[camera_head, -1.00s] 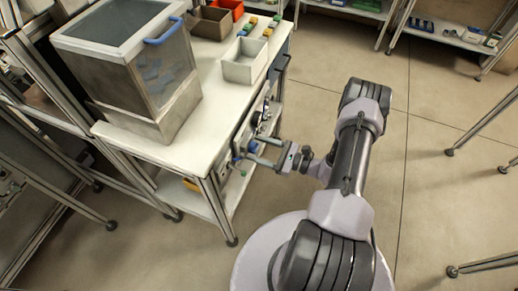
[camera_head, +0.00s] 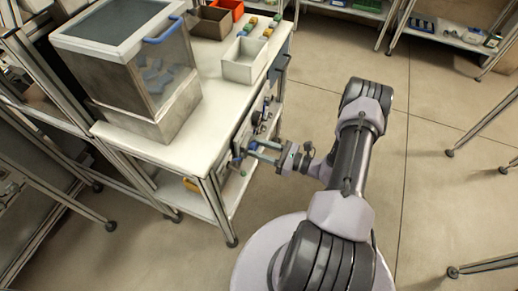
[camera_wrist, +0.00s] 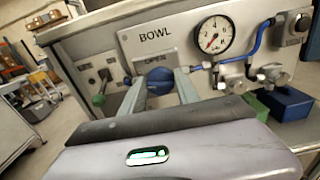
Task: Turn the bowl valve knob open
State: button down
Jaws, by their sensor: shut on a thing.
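The bowl valve knob (camera_wrist: 160,82) is a round blue knob on a grey panel, below the labels BOWL and OPEN in the wrist view. My gripper (camera_wrist: 160,88) has its two fingers on either side of the knob and is shut on it. In the head view my gripper (camera_head: 256,151) reaches left to the panel on the front of the white bench, where the knob is small and partly hidden by the fingers.
A pressure gauge (camera_wrist: 213,35) with a blue hose (camera_wrist: 258,40) sits right of the knob on the panel. A clear-sided box (camera_head: 140,65) stands on the bench (camera_head: 215,105).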

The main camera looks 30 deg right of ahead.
jog(key=shift+w+d+f+m+b, duration=0.1)
jog(key=shift+m+b, duration=0.2)
jog(key=shift+m, duration=3.55)
jog(key=shift+f+m+b, duration=0.1)
jog(key=shift+m+b, duration=0.2)
jog(key=shift+m, duration=3.55)
jog(key=c, duration=0.9)
grip_release()
jog(key=shift+d, duration=0.1)
jog(key=p+v, duration=0.2)
jog(key=v, duration=1.5)
jog(key=shift+p, duration=0.3)
